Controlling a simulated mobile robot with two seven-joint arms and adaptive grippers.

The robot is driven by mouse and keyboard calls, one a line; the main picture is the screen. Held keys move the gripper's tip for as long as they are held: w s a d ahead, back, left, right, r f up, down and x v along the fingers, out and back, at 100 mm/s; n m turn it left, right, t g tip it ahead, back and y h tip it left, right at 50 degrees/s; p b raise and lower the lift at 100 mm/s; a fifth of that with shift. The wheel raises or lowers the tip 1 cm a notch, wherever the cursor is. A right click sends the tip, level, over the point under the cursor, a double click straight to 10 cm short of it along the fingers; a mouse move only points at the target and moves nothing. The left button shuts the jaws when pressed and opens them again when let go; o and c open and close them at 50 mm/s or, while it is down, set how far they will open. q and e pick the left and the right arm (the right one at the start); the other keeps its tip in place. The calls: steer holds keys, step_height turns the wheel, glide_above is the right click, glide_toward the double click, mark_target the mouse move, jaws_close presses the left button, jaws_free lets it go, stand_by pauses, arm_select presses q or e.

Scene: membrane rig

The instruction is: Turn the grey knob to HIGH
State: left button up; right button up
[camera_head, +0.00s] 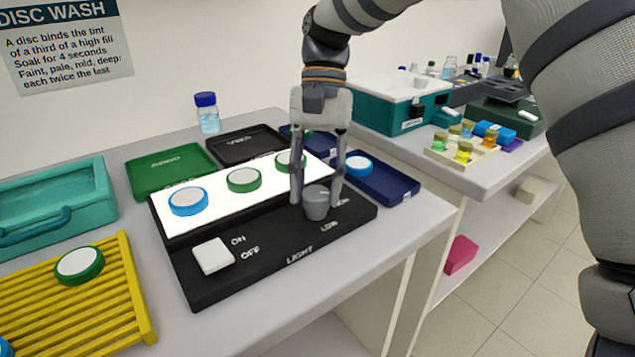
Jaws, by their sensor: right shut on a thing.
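The grey knob (317,205) stands upright near the right end of a black light box (265,253). A LOW label shows just in front of it, and another label, partly hidden by my gripper, lies to its right. My right gripper (316,197) points down from above, with its fingers on either side of the knob, shut on it. Which label the knob points to is too small to tell. The light box's panel (215,200) is lit white. My left gripper does not show.
Discs with blue or green rims, such as this one (243,180), lie on the lit panel. A white ON/OFF switch (212,256) sits at the box's front left. Green (168,170), black and navy (385,188) trays lie behind and to the right. A yellow rack (120,300) is at left.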

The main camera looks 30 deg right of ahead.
steer(key=n, duration=0.2)
steer(key=n+h, duration=0.1)
steer(key=n, duration=0.1)
steer(key=shift+w+a+n+g+h, duration=0.1)
steer(key=shift+n+g+h, duration=0.2)
steer(key=shift+g, duration=0.1)
steer(key=shift+a+n+h, duration=0.1)
steer(key=shift+n+h, duration=0.8)
steer(key=shift+n, duration=1.4)
steer(key=o, duration=1.1)
steer(key=shift+o, duration=0.2)
steer(key=v, duration=0.7)
steer(key=shift+r, duration=0.2)
steer(key=shift+w, duration=0.15)
